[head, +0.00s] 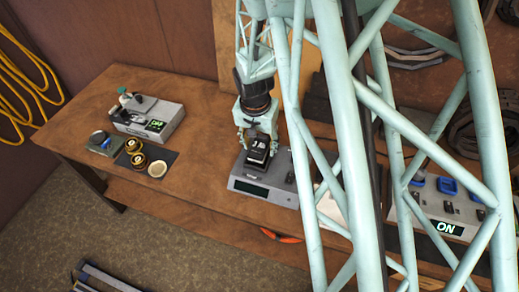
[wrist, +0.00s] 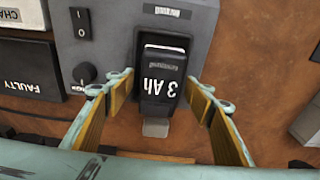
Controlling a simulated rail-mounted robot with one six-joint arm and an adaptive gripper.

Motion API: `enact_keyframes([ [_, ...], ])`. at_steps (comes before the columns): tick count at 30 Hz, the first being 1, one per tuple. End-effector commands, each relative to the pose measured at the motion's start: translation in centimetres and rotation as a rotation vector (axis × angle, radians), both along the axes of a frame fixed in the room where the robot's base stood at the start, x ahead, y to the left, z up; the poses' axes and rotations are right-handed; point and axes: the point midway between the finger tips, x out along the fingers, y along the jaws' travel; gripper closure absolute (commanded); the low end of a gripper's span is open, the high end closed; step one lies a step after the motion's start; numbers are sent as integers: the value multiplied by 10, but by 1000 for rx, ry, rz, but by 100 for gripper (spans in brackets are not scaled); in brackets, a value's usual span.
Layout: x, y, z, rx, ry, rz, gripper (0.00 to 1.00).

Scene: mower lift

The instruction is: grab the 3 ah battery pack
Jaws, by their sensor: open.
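The 3 Ah battery pack (wrist: 163,82) is black with white "3 Ah" lettering, upside down in the wrist view. It sits in a bay of a grey device (wrist: 193,17) on the wooden bench. In the head view the pack (head: 257,152) is on top of the grey device (head: 263,187), which has a dark display on its front. My gripper (wrist: 163,108) is open, with one yellow-padded finger on each side of the pack. Gaps show between the fingers and the pack in the wrist view. In the head view my gripper (head: 258,138) is right above the pack.
The device has a rocker switch (wrist: 83,80). A black "FAULTY" plate (wrist: 32,70) lies beside it. A unit reading "ON" (head: 440,210) stands at right.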

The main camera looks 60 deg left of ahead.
Motion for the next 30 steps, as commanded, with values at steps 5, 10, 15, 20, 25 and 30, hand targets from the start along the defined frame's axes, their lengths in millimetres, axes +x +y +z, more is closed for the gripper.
enact_keyframes([
  [5,0,0,0,0,0,0,51],
  [10,0,0,0,0,0,0,58],
  [15,0,0,0,0,0,0,74],
  [20,0,0,1,1,-1,0,85],
  [25,0,0,1,1,-1,0,85],
  [30,0,0,3,1,0,0,85],
])
